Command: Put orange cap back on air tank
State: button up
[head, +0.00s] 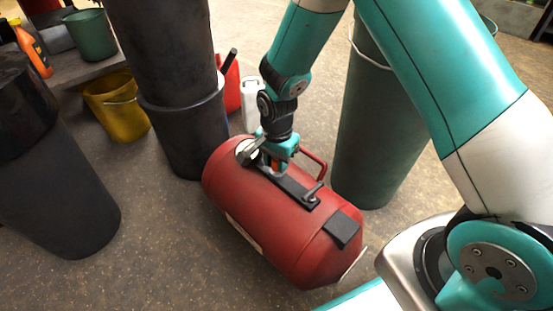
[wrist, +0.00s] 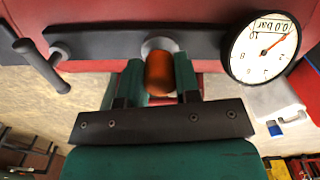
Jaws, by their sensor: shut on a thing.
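The red air tank (head: 260,210) lies on its side on the floor in the head view. A black bar (wrist: 110,42) runs along its top with a metal fitting (wrist: 158,46) on it, and a round white gauge (wrist: 264,48) sits beside the fitting. The orange cap (wrist: 159,74) is between the fingers of my gripper (wrist: 158,82), which is shut on it. In the wrist view the cap overlaps the fitting; I cannot tell whether it is seated on it. In the head view my gripper (head: 276,165) is over the bar, and the cap is mostly hidden.
Tall dark bins (head: 180,90) stand behind and left of the tank, and a green bin (head: 375,130) stands to its right. A white container (head: 250,103) and a yellow bucket (head: 115,105) are behind. Open floor lies in front of the tank at left.

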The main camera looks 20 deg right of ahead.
jog(key=shift+r, duration=0.1)
dwell(0.6)
jog(key=shift+r+p, duration=0.35)
jog(key=shift+p, duration=0.2)
jog(key=shift+r+p, duration=0.35)
jog(key=shift+p, duration=0.3)
jog(key=shift+f+b, duration=0.55)
jog(key=shift+f, duration=0.7)
dwell(0.7)
jog(key=o, duration=0.7)
jog(key=shift+r, duration=0.1)
